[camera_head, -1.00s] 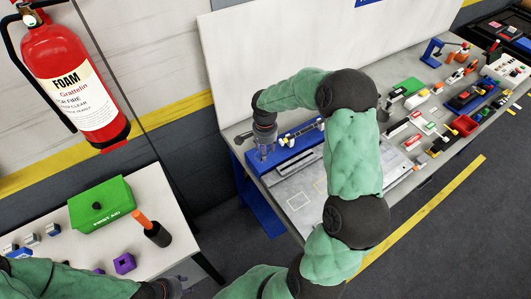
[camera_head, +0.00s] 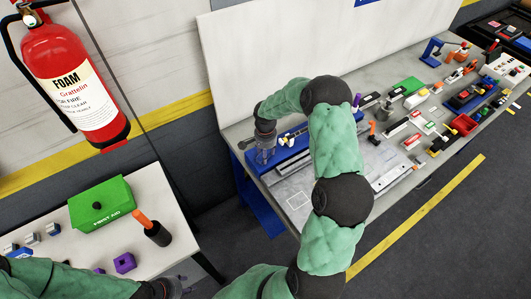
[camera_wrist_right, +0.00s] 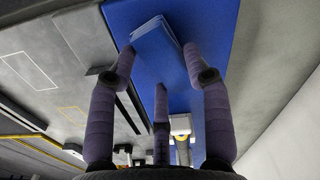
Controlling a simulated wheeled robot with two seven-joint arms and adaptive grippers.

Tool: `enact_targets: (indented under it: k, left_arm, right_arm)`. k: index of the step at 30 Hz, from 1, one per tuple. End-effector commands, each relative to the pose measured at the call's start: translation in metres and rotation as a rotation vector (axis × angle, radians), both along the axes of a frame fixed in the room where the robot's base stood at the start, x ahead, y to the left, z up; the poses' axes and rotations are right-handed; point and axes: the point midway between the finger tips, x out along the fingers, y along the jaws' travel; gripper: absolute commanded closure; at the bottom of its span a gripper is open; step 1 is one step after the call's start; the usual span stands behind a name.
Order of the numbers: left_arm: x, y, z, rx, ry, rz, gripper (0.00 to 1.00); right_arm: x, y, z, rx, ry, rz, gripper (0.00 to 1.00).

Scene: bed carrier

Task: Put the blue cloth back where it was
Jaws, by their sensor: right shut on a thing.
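The blue cloth (camera_wrist_right: 157,44) is a folded square between the fingertips of my right gripper (camera_wrist_right: 157,78) in the right wrist view. My right gripper is shut on it, over a long blue surface (camera_wrist_right: 212,30). I cannot tell whether the cloth touches that surface. In the head view my right gripper (camera_head: 266,155) points down at the left end of the blue fixture (camera_head: 295,146) on the grey bench; the cloth cannot be made out there. My left gripper (camera_head: 168,289) is at the bottom edge beside the white table; its fingers cannot be made out.
The grey bench (camera_head: 292,183) holds red, green and black parts farther right. A white panel (camera_head: 260,60) stands behind it. The white table (camera_head: 165,193) carries a green first-aid box (camera_head: 102,205), a black cup (camera_head: 158,234) and a purple block (camera_head: 124,263).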

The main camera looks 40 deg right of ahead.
Motion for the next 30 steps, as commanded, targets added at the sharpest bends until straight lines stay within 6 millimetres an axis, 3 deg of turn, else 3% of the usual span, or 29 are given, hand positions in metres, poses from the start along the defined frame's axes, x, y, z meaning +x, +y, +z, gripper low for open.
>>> enact_targets:
  k: [5, 6, 8, 9, 22, 30]
  left_arm:
    - [0.000, 0.000, -0.004, 0.000, 0.000, 0.000, 0.60]
    - [0.000, 0.000, -0.005, 0.000, 0.000, 0.000, 0.60]
    - [0.000, 0.000, -0.004, 0.000, 0.000, 0.000, 0.60]
    - [0.000, 0.000, -0.004, 0.000, 0.000, 0.000, 0.60]
    - [0.000, 0.000, 0.001, 0.000, 0.000, 0.000, 0.60]
    - [0.000, 0.000, 0.000, 0.000, 0.000, 0.000, 0.60]
  right_arm:
    - [0.000, 0.000, -0.004, 0.000, 0.000, 0.001, 0.81]
    - [0.000, 0.000, -0.004, 0.001, 0.000, 0.001, 0.48]
    - [0.000, 0.000, -0.003, 0.001, 0.000, 0.001, 0.31]
    - [0.000, 0.000, -0.003, 0.001, 0.000, 0.001, 0.27]
    - [0.000, 0.000, 0.001, 0.001, 0.001, 0.001, 0.27]
    - [0.001, 0.000, 0.047, -0.002, -0.004, 0.000, 0.27]
